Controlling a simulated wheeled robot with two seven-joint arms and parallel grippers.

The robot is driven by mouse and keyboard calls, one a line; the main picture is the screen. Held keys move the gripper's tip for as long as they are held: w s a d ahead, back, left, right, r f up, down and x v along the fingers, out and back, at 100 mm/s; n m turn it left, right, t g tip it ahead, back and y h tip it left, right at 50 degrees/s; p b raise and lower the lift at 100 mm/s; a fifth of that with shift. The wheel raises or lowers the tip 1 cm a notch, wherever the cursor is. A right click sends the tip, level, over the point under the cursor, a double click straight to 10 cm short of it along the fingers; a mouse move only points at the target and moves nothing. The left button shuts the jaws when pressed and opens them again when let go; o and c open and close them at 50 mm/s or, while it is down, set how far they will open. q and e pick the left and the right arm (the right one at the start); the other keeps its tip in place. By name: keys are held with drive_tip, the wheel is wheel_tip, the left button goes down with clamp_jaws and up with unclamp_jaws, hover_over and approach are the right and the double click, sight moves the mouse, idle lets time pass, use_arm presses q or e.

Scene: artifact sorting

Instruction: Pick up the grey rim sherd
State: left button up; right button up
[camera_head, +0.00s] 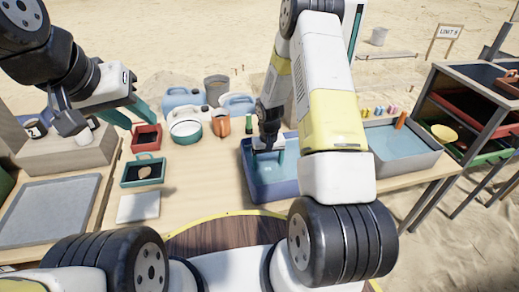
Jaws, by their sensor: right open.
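I cannot make out a grey rim sherd in the head view. My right gripper (268,158) points down into the blue basin (250,184) of water, its teal fingers apart. The gripper and my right arm hide part of the basin, and I cannot tell whether a sherd lies between the fingers. A tan sherd (145,171) lies in the dark green tray (130,182) on the table. My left gripper (143,117) is raised at the upper left, its teal fingers apart with nothing seen between them.
A red tray (136,145) and a white slab (138,206) flank the green tray. A grey basin (438,161) is at right. Table between green tray and blue basin is clear.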

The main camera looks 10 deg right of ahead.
sight(268, 168)
drive_tip(key=c, duration=1.4)
drive_tip(key=shift+r, duration=0.1)
wheel_tip(268, 168, up, 10)
